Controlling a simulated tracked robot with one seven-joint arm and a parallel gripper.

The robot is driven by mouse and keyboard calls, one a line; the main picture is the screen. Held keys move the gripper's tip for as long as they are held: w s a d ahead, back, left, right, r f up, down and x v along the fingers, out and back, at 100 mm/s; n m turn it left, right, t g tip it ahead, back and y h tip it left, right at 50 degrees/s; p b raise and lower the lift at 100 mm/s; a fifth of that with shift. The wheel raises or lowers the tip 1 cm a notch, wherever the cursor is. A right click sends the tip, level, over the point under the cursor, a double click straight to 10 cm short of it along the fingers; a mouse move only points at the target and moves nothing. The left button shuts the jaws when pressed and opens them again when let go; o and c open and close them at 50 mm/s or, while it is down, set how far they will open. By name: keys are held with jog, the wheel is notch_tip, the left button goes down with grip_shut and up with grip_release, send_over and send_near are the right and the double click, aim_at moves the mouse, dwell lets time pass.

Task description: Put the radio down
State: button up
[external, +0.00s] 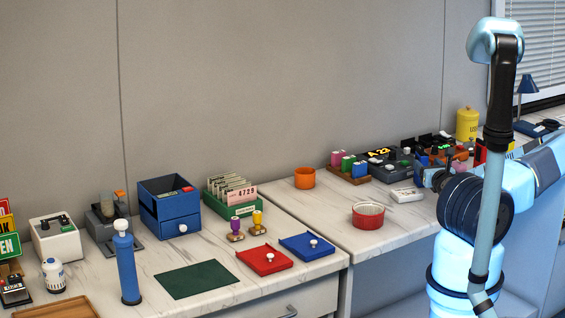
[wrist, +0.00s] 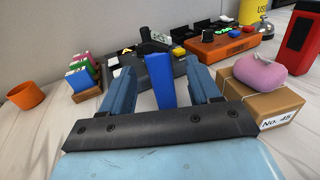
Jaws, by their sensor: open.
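My gripper (wrist: 162,70) is open, with one blue-grey finger on each side of a blue upright block (wrist: 160,88). The block has a plain face toward the wrist camera and stands between the fingers, with gaps showing on both sides. I cannot tell for sure that it is the radio. A dark grey device (wrist: 147,75) with a black raised part lies just behind it. In the external view my gripper is at the right end of the bench, largely hidden by my own arm.
A cardboard box (wrist: 262,98) with a pink lump (wrist: 258,73) on it stands close right of my gripper. An orange device (wrist: 225,46) is behind, a red case (wrist: 302,42) far right. An orange cup (external: 305,178) and a red round dish (external: 368,215) stand left, with bare bench between.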

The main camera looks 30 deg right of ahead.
jog(key=shift+x, duration=3.7)
grip_shut()
